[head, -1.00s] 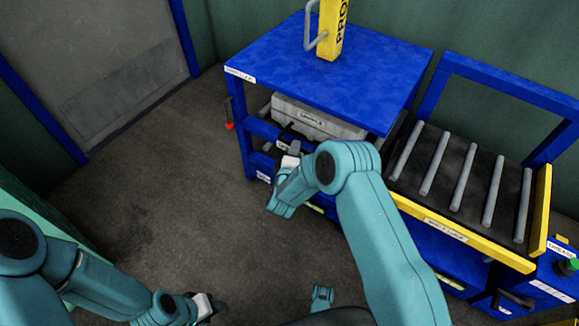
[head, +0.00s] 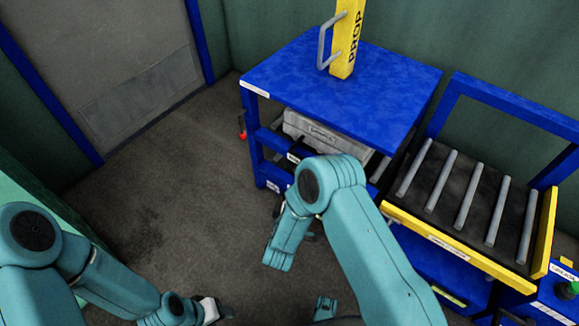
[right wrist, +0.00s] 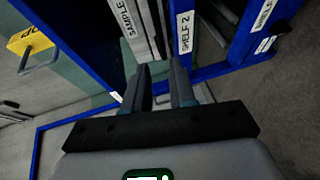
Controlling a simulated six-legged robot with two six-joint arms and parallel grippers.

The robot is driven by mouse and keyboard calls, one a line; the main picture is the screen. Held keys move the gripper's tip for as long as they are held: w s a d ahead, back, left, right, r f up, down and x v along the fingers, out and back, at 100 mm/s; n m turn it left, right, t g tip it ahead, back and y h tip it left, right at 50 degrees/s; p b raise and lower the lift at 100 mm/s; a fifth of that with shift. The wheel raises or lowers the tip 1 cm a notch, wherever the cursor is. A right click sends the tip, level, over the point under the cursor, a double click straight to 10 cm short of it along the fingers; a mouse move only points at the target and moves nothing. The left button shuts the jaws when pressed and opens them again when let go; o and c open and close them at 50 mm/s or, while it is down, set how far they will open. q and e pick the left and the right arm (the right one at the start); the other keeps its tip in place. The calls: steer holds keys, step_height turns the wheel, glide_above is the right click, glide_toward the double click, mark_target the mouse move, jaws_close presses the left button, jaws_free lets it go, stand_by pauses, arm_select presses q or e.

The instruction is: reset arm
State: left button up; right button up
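My right arm reaches in from the lower right of the head view, bent in front of the blue shelf unit (head: 345,85). Its gripper is mostly hidden behind my own arm there. In the right wrist view my right gripper (right wrist: 160,85) has its two dark fingers apart with nothing seen between them. A grey case labelled SAMPLE (right wrist: 130,22) and a blue SHELF 2 edge (right wrist: 186,45) lie beyond the fingertips. My left gripper (head: 217,311) is low over the floor at the bottom of the head view; its fingers are too small to read.
A yellow PROP post (head: 347,45) with a grey handle stands on the blue tabletop. A roller bed (head: 465,195) with a yellow edge is at the right. A grey door (head: 110,60) is at the back left. The floor (head: 185,200) left of the shelves is clear.

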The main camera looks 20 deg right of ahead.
steer(key=d+r+m+h, duration=0.1)
steer(key=d+r, duration=0.1)
steer(key=d, duration=0.5)
steer(key=s+f+m+g+y, duration=0.2)
steer(key=s+f+g+y, duration=0.1)
steer(key=s+f+y, duration=0.1)
steer(key=s+a+f+m+g+y, duration=0.2)
steer(key=s+a+m+g+y, duration=0.25)
steer(key=s, duration=0.65)
steer(key=s+a+f+m+g+y, duration=0.35)
steer(key=s+a+m+g, duration=0.25)
steer(key=s, duration=0.5)
step_height(320, 180, up, 27)
steer(key=p, duration=2.6)
steer(key=shift+y, duration=0.3)
steer(key=shift+a+f, duration=0.1)
steer(key=shift+f, duration=0.05)
